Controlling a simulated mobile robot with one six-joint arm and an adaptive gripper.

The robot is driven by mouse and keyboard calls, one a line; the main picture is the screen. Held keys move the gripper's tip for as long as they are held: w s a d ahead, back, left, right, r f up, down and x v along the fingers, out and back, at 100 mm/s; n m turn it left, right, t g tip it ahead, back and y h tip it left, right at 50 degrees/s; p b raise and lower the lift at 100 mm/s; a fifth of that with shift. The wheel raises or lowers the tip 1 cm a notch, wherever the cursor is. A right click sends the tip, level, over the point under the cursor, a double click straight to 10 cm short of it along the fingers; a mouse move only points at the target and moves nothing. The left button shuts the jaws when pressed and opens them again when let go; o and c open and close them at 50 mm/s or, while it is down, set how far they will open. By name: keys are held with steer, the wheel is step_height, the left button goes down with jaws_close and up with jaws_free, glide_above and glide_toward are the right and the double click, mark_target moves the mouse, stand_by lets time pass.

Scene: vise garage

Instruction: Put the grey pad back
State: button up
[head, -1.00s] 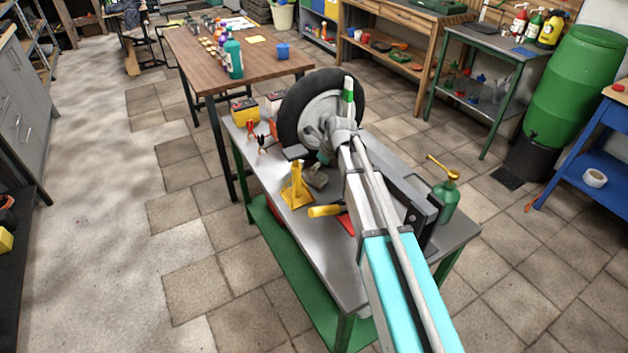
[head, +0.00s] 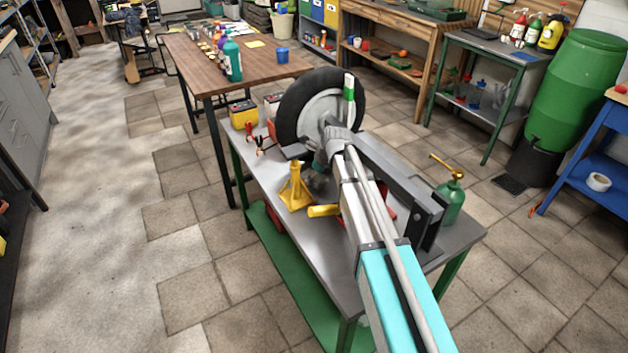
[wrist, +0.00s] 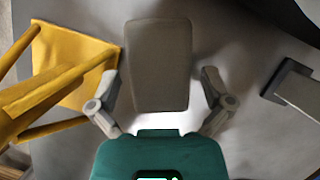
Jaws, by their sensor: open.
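A grey pad (wrist: 158,65), a rounded rectangular block, shows just ahead of my gripper in the wrist view. My gripper (wrist: 160,85) is open, with one finger on each side of the pad's near end and visible gaps between. I cannot tell how high the fingers are above the metal bench (head: 318,250). The jack stand also stands close to the left finger in the wrist view (wrist: 70,60).
A wheel with a black tyre (head: 352,95) stands at the bench's far end. A green oil can (head: 451,200) is at the right edge. A yellow handle (head: 323,211) lies near the jack stand. A yellow battery (head: 243,115) is at the far left. The near left bench top is clear.

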steer(key=c, duration=1)
steer(key=shift+r, duration=0.25)
